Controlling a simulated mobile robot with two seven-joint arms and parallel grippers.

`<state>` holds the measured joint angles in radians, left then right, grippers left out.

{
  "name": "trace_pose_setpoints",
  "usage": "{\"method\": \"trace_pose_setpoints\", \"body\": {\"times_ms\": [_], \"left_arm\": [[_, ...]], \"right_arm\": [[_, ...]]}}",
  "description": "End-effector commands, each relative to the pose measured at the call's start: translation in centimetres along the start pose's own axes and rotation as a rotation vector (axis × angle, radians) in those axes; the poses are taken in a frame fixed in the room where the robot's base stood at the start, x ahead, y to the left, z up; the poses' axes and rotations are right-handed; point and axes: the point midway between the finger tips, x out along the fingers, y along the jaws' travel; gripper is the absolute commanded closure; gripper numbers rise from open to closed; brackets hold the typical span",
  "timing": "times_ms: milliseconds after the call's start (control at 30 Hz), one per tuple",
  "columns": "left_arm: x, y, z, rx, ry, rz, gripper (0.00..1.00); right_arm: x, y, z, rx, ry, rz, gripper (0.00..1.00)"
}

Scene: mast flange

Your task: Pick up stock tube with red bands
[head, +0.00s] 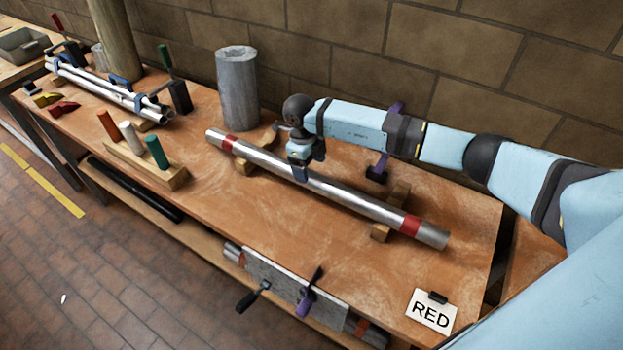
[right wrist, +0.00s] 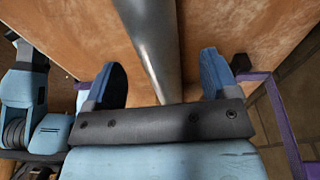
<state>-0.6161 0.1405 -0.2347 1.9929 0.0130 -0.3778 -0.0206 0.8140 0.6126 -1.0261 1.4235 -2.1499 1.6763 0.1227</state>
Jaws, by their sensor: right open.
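The stock tube with red bands (head: 345,196) is a long silver tube lying across wooden supports on the workbench. It has a red band near each end. My right gripper (head: 300,170) is over the tube, left of its middle. In the right wrist view the tube (right wrist: 152,45) runs between the two blue fingers of my right gripper (right wrist: 163,85), with a gap on each side. The fingers are open.
A grey cylinder (head: 238,88) stands behind the tube's left end. A purple clamp (head: 382,160) stands behind the tube. A rack (head: 145,165) with coloured handles is at left. Clamped silver tubes (head: 105,88) lie farther left. A RED card (head: 431,309) is at the front right.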

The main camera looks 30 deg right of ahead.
Motion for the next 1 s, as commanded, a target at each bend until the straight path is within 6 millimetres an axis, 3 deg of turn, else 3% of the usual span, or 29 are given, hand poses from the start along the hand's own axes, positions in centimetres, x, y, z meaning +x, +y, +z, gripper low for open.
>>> {"method": "trace_pose_setpoints", "body": {"times_ms": [333, 600, 900, 1000], "left_arm": [[-0.8, 0.0, -1.5, -0.001, 0.004, 0.0, 0.57], [-0.8, 0.0, -1.5, -0.001, 0.005, 0.0, 0.57], [-0.8, 0.0, -1.4, -0.001, 0.003, 0.0, 0.57], [-0.8, 0.1, -1.4, -0.001, 0.002, 0.0, 0.57]], "right_arm": [[4.4, 0.4, -0.1, 0.001, 0.001, 0.003, 0.2], [5.0, 0.3, -0.1, 0.0, -0.001, 0.0, 0.2], [5.0, 0.3, -0.1, 0.0, -0.001, 0.001, 0.89], [4.9, 0.3, 0.0, 0.0, -0.002, 0.0, 0.91]]}}
